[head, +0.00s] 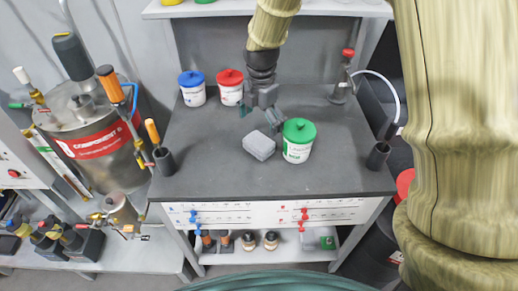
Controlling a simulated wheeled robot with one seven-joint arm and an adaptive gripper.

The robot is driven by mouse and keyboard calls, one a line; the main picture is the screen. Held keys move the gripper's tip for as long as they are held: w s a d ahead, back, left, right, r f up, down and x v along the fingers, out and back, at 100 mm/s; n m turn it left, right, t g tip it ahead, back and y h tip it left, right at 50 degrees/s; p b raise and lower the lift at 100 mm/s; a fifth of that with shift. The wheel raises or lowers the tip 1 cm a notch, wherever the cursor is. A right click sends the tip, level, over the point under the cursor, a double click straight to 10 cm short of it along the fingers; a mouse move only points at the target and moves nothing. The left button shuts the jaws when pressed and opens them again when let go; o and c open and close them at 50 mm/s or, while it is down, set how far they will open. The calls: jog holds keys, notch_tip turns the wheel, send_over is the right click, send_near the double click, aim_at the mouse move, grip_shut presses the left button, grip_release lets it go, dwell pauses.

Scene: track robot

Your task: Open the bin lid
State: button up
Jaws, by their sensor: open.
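My gripper (260,114) is open over the middle of the grey worktable (215,135), with its fingers pointing down. It appears empty, left of the white tub with a green lid (299,140) and behind a small grey box (258,146). I cannot tell for sure which thing is the bin. A dark, bin-like container (372,252) stands at the lower right, largely hidden by my own arm. A red rounded part (404,184) shows above it, and I cannot tell whether it is a lid. My gripper is well away from both.
Tubs with blue (192,88) and red (230,86) lids stand behind my gripper. A bottle with a red cap (343,78) stands at the back right. A steel tank (92,135) is at the left.

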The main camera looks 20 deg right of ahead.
aim_at(259, 140)
jog(key=f, duration=0.4)
jog(key=shift+w+a+p, duration=0.1)
jog(key=shift+a+p, duration=0.1)
jog(key=shift+p, duration=0.2)
jog(key=shift+w+f+p, duration=0.15)
jog(key=shift+f+p, duration=0.9)
jog(key=shift+f, duration=2.1)
jog(key=c, duration=0.9)
jog(key=shift+r, duration=0.15)
